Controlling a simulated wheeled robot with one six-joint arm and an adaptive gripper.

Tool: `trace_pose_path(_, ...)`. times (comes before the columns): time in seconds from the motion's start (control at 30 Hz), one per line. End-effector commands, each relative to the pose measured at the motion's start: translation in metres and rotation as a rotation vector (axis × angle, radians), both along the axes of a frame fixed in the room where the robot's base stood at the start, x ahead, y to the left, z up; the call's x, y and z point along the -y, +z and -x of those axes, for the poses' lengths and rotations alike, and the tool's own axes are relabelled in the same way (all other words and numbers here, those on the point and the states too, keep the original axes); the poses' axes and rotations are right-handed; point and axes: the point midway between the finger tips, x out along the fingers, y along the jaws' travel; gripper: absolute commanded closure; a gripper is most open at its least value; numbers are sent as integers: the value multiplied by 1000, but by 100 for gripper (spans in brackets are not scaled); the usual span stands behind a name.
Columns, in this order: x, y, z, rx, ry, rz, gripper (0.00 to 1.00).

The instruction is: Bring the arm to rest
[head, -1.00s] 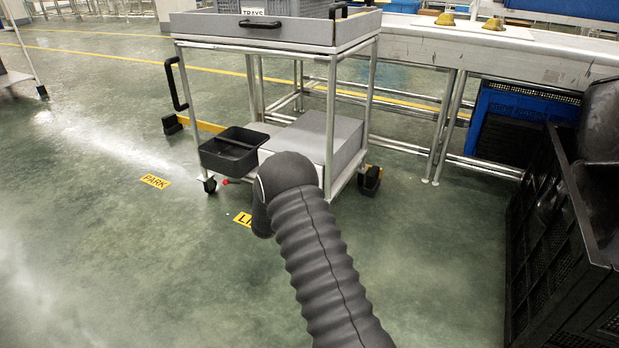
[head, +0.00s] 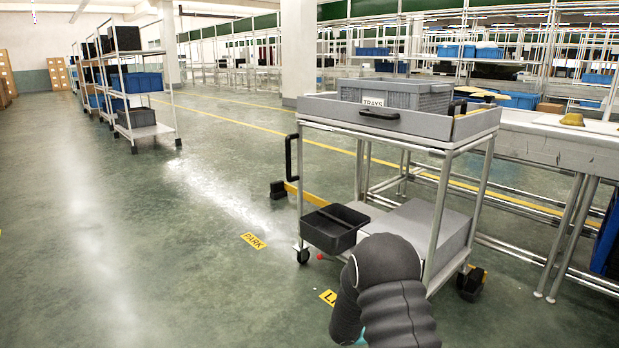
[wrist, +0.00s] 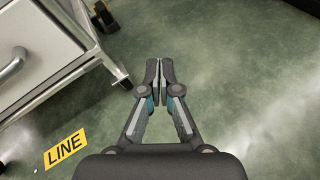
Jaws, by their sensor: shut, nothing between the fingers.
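My gripper (wrist: 159,72) shows in the wrist view with its two fingers together and nothing between them. It points down over bare green floor, to the right of the cart's edge in that view. In the head view my arm, in a dark ribbed sleeve, reaches up from the bottom edge in front of the cart, and the gripper's fingers are hidden.
A grey cart (head: 441,126) with a bin labelled TRAYS (head: 398,93) stands close to my arm. A conveyor (head: 560,140) is at right. Floor marks PARK (head: 253,240) and LINE (wrist: 66,148) show. The floor at left is clear.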

Motion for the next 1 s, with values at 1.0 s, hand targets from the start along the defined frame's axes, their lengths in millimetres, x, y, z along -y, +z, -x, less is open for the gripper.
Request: trace_pose_path(1.0, -102, 210, 265, 621, -1125, -1000, 100)
